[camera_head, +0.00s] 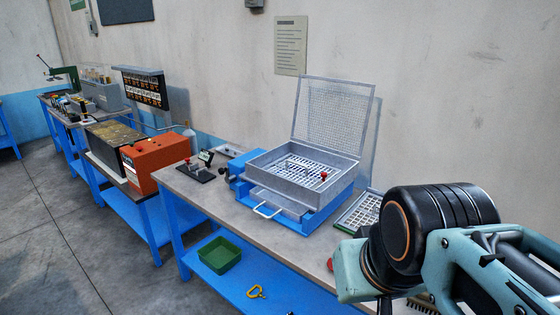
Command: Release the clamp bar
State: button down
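The blue sieve machine (308,222) stands on the bench with a grey square sieve box (262,183) on it. Its mesh lid (332,112) stands open, tilted back toward the wall. A thin bar with a red knob (324,175) shows over the grid inside the box; it looks like the clamp bar, but its latch is too small to make out. My arm (440,240) fills the lower right, to the right of the machine. No gripper fingers show, and nothing of mine touches the box.
A loose grid frame (360,211) lies right of the machine, partly behind my arm. A black fixture (194,173) with a red knob and an orange box (157,162) are to the left. A green bin (220,256) and yellow clip (257,291) lie on the lower shelf. The bench's front edge is clear.

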aim_at(324, 176)
jog(key=i+j+z, duration=0.1)
jog(key=i+j, duration=1.65)
jog(key=i, duration=0.15)
jog(key=k+j+z, duration=0.15)
jog(key=k+j, duration=0.2)
jog(key=i+l+u, duration=0.15)
jog(key=i+l, duration=0.2)
